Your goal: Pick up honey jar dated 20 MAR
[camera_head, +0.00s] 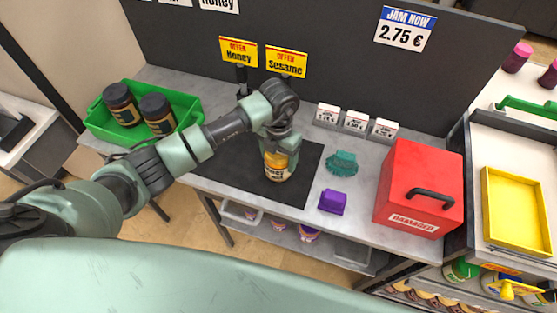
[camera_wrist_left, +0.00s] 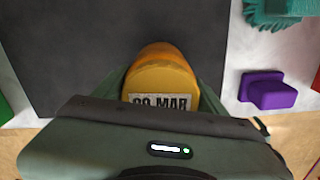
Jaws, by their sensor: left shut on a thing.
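A honey jar (camera_head: 277,171) with a yellow-orange lid stands upright on the black mat (camera_head: 225,155) in the head view. In the left wrist view the jar's yellow lid (camera_wrist_left: 160,78) carries a white label; "MAR" is readable, and the number before it is partly covered, ending in 0. My left gripper (camera_head: 279,150) reaches down over the jar and is shut on it, with a finger on either side. Whether the jar is lifted off the mat cannot be told. My right gripper is not in view.
A green crate (camera_head: 190,102) with two dark jars stands left. A teal brush-like item (camera_head: 342,163) and a purple block (camera_head: 332,202) lie right of the mat. A red box (camera_head: 420,180) stands further right. Price signs and a dark panel (camera_head: 320,40) bound the back.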

